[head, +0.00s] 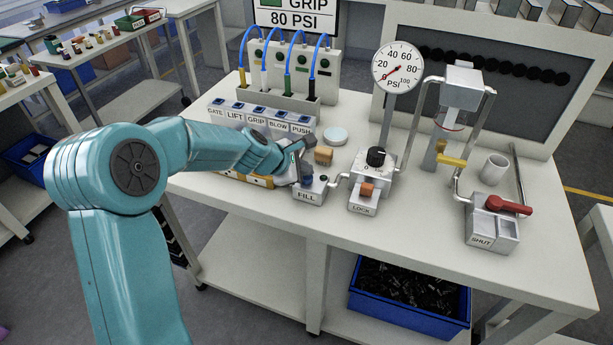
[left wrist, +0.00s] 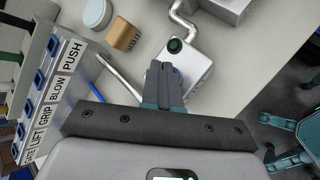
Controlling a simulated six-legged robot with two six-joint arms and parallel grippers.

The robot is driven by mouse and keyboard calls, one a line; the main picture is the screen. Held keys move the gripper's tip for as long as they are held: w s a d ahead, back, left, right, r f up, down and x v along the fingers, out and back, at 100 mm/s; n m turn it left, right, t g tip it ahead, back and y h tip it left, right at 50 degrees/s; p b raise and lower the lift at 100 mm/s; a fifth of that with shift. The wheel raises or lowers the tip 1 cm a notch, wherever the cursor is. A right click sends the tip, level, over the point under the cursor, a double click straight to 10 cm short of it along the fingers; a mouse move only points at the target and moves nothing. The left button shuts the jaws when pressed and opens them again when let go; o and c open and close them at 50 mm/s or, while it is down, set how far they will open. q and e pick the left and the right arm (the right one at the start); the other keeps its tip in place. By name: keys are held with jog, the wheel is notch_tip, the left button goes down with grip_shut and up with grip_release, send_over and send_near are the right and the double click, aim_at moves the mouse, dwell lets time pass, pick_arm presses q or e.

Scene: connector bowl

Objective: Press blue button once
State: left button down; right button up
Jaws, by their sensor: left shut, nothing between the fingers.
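My left gripper (head: 303,174) is shut and empty, with its fingertips over or against the FILL box (head: 311,197); I cannot tell whether they touch it. In the left wrist view the shut fingers (left wrist: 162,70) cover part of the same silver box (left wrist: 198,70). A bit of blue (left wrist: 177,71), perhaps the blue button, shows beside the fingertips and is mostly hidden. A small dark round knob (left wrist: 175,46) sits on the box beyond the fingertips. My right gripper is not in view.
A labelled panel (head: 262,117) with several blue switches stands behind my gripper. A wooden block (head: 323,155), a white round lid (head: 336,135) and the LOCK unit (head: 362,208) are close by. The gauge (head: 398,67) stands further back.

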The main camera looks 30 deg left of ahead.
pick_arm(q)
jog(key=shift+f, duration=0.3)
jog(key=shift+r, duration=0.1)
dwell(0.3)
jog(key=shift+r+p, duration=0.75)
jog(key=shift+r, duration=0.15)
notch_tip(320, 180, up, 5)
jog(key=p, duration=0.5)
jog(key=shift+r, duration=0.1)
dwell(0.4)
